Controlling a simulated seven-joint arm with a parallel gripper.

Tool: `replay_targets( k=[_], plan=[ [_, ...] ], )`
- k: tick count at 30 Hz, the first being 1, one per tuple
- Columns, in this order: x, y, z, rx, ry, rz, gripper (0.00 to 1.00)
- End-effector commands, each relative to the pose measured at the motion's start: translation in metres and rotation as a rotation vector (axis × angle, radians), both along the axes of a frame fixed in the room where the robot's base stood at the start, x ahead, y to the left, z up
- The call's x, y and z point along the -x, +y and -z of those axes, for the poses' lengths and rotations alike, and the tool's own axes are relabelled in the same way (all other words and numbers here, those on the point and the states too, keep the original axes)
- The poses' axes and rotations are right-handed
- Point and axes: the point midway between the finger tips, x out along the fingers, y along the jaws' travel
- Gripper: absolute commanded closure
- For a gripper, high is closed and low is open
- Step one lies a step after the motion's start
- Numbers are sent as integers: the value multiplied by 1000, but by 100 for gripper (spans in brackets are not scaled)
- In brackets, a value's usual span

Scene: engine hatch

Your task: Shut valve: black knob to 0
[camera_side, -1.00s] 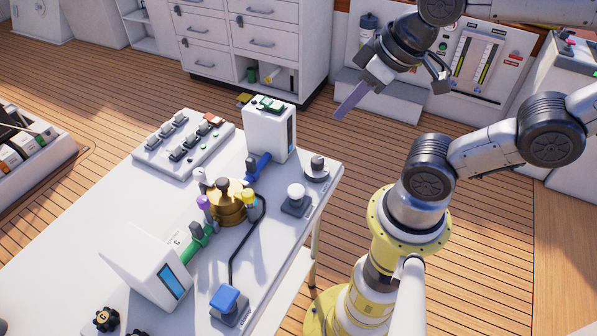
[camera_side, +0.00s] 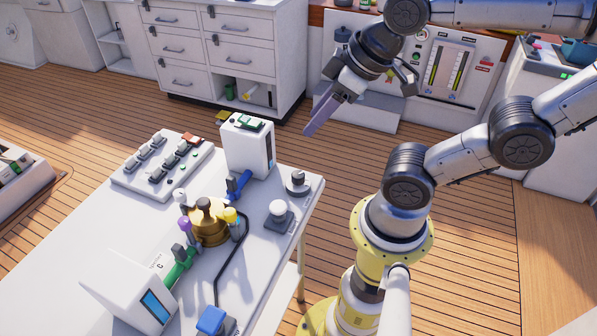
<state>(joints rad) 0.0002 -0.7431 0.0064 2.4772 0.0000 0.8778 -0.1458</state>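My gripper (camera_side: 322,112) hangs in the air at the upper middle, beyond the white table's far right corner. Its long grey-purple fingers point down and left. They overlap from this side, so the gap between them cannot be judged. Nothing is seen held. A dark knob (camera_side: 297,177) stands on a round grey base at the table's right edge, below the gripper and apart from it. Another dark brown knob (camera_side: 204,203) tops the brass valve body (camera_side: 209,228) in the middle of the table. Which one is the task's black knob is unclear, and no 0 mark is readable.
The white table (camera_side: 262,255) also bears a white button (camera_side: 278,211), a blue-capped part (camera_side: 211,320), a blue lever (camera_side: 239,184), a green lever (camera_side: 179,264), a white box (camera_side: 248,148) and a switch panel (camera_side: 163,165). Open air surrounds the gripper.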

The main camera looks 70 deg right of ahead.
Motion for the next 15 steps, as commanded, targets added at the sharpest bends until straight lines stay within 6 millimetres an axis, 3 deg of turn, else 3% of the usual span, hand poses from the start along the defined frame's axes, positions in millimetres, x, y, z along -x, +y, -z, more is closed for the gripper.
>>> replay_targets(
  k=[1, 4, 8, 15],
  plan=[
    [-10, -2, 0, 28, 15, -40, 41],
    [-30, -10, 5, 78, 65, -97, 26],
    [-54, -26, 21, 114, 153, -141, 26],
    [-88, -72, 78, 102, 366, -154, 26]
  ],
)
